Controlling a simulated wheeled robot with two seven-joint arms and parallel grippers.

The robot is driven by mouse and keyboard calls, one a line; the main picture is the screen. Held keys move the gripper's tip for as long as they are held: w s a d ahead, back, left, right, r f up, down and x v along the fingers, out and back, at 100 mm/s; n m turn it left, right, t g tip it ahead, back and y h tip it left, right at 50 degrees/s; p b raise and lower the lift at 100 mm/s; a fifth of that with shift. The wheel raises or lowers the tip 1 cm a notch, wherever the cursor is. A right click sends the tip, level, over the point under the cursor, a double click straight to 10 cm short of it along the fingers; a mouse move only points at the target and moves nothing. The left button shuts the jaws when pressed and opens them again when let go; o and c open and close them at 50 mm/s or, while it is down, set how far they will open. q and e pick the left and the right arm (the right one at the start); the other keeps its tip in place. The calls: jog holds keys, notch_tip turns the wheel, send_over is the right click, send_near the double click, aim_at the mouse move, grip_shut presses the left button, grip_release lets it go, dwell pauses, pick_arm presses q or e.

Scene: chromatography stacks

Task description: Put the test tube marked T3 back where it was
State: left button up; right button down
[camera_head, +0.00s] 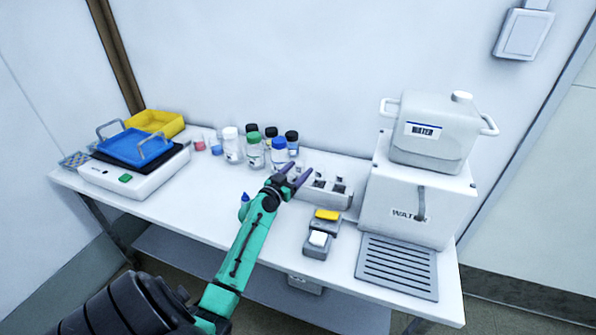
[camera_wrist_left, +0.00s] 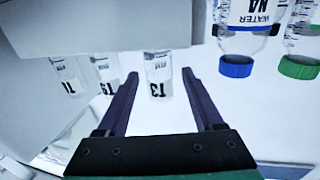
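The white rack (camera_head: 328,196) stands near the back of the table, and my left gripper (camera_head: 297,174) is at its left end. In the left wrist view, which is upside down, the rack (camera_wrist_left: 110,30) shows with clear tubes standing up from it. The tube marked T3 (camera_wrist_left: 157,76) is between the two spread fingers of my left gripper (camera_wrist_left: 158,82), with a gap on each side. Two more labelled tubes stand beside it, one marked T1 (camera_wrist_left: 68,80) and one (camera_wrist_left: 106,72) whose label is hard to read. The right gripper is not in view.
Capped bottles (camera_head: 255,152) stand behind and left of my left gripper. A water tank (camera_head: 430,135) on a white box stands right of the rack. A small block with yellow and white pads (camera_head: 317,248) lies in front. A balance with a blue tray (camera_head: 135,147) is far left.

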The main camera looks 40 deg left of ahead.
pick_arm(q)
jog(key=shift+r, duration=0.2)
jog(key=s+d+b, duration=0.1)
jog(key=s+b, duration=0.1)
jog(key=s, duration=1)
jog(key=shift+d, duration=0.25)
jog(key=shift+f, duration=0.15)
